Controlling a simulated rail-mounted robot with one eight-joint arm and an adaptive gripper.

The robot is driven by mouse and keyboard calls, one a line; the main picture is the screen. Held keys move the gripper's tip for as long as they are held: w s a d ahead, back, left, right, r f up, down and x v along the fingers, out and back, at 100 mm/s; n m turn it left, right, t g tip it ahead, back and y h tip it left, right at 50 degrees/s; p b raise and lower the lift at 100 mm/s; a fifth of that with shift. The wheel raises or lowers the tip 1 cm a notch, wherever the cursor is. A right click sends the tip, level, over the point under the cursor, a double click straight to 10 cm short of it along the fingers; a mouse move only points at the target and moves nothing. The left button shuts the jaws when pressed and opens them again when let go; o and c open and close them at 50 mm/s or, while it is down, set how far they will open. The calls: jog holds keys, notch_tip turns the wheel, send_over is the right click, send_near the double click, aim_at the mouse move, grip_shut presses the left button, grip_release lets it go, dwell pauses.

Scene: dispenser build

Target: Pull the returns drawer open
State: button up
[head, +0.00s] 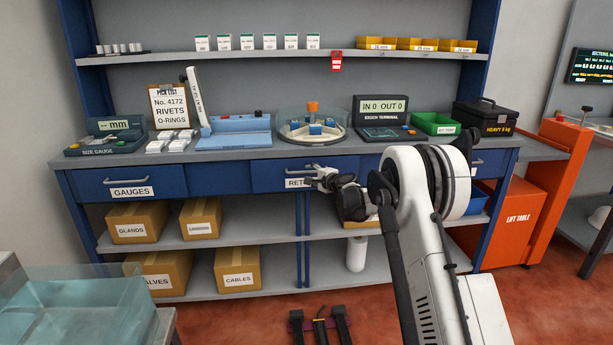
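The returns drawer (268,178) is a blue drawer front under the middle of the workbench. Its white label (295,183) reads "RET" before my gripper covers the rest. The drawer front looks about level with the bench front. My gripper (314,178) is at the drawer front, over the right part of the label and close to where the handle sits. My wrist and forearm hide the drawer's right side.
The gauges drawer (131,188) is to the left. The bench top holds a blue tray (235,139), a round dispenser (297,139), a terminal (384,132) and a green bin (435,124). Boxes sit on the shelves below. An orange lift table (516,212) stands right. A clear tank (85,300) is at front left.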

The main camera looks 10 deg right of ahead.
aim_at(307, 172)
jog(key=shift+b+x, duration=0.3)
jog(key=shift+x, duration=1.45)
jog(key=shift+c, duration=0.5)
grip_shut()
